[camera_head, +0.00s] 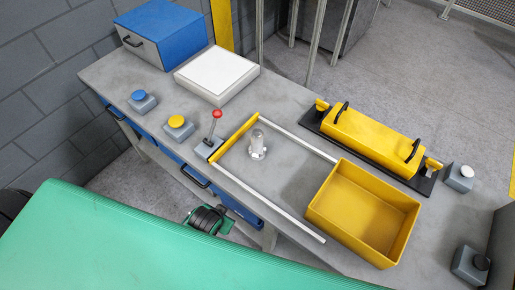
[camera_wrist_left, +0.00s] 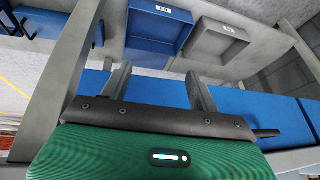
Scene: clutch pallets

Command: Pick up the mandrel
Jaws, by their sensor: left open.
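The mandrel appears to be the upright silver metal piece (camera_head: 257,147) on the grey workbench (camera_head: 290,185) in the head view. It stands on a wider foot, inside a frame of pale rails and a yellow bar. My left gripper (camera_wrist_left: 160,88) shows in the left wrist view with its two fingers apart and nothing between them. The mandrel is not visible in that view, and I cannot tell how far the gripper is from it. My right gripper is not in view.
A yellow open bin (camera_head: 345,235) stands right of the mandrel. A yellow handled fixture (camera_head: 370,135) is behind it. A red-knobbed lever (camera_head: 214,128) stands to its left. A white block (camera_head: 217,75) and blue box (camera_head: 165,35) are at the far left. The left wrist view shows a blue bin (camera_wrist_left: 158,28).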

